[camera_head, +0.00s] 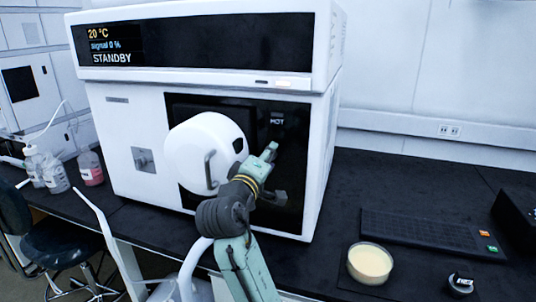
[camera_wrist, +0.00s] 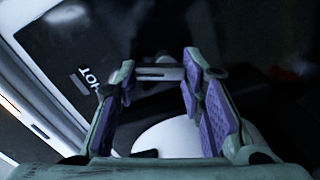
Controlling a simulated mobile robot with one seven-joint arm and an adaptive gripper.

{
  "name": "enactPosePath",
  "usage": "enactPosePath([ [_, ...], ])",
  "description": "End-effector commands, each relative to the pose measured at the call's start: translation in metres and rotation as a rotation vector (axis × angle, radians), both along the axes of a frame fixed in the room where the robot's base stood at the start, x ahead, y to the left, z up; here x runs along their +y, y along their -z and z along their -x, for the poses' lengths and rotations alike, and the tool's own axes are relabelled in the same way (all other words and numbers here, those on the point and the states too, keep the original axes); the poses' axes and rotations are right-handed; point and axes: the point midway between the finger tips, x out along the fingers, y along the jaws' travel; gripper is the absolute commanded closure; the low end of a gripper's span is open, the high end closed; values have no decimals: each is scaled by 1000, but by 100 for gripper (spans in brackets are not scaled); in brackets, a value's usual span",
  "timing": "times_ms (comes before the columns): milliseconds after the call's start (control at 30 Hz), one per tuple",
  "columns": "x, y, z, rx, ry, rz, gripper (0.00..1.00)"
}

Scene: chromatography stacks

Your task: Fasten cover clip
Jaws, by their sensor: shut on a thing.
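A round white cover (camera_head: 200,150) with a grey handle (camera_head: 209,172) stands at the instrument's black front panel (camera_head: 292,170). Whether it sits flush cannot be told. Part of the cover shows below my fingers in the wrist view (camera_wrist: 172,142). My gripper (camera_head: 270,151) is just right of the cover, at the panel below the HOT label (camera_head: 277,121). In the wrist view its purple-padded fingers (camera_wrist: 158,70) are shut on a short grey bar (camera_wrist: 160,73), apparently the cover clip. My gripper hides the clip in the head view, so its latch state is unclear.
The white instrument (camera_head: 130,135) shows STANDBY on its display (camera_head: 112,58). A cream-filled dish (camera_head: 370,263), a small black knob (camera_head: 461,283) and a keyboard-like panel (camera_head: 430,232) lie on the black bench at right. Several bottles (camera_head: 52,172) stand at left.

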Motion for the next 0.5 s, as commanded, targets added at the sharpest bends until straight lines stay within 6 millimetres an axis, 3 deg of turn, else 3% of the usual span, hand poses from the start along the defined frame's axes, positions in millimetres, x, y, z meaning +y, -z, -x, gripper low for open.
enactPosePath([
  [500, 2, 0, -1, 104, 0, 325, 92],
])
